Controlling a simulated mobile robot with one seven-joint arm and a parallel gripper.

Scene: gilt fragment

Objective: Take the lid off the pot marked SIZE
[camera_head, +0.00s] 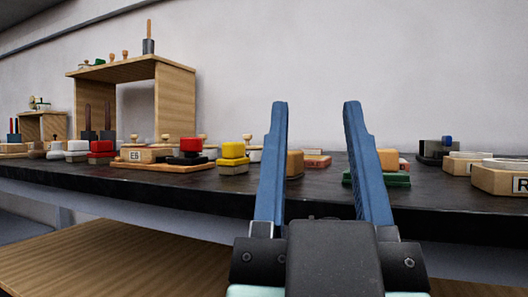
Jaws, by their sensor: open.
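My gripper (316,106) is open and empty, its two blue fingers pointing up in front of the dark bench (240,190). Between and behind the fingers, apart from them, are tan and red blocks on the bench. No label reading SIZE is legible in this view, so I cannot tell which thing is that pot. Several small items with knobs stand along the bench at the left, too small to read. Part of the bench is hidden behind the fingers.
A wooden stand (175,95) holds small items at the back left. A block marked E6 (135,156) sits on a wooden board. Wooden pieces (495,178), one with a cut-off label, stand at the right edge. A wooden surface (110,262) lies lower in front.

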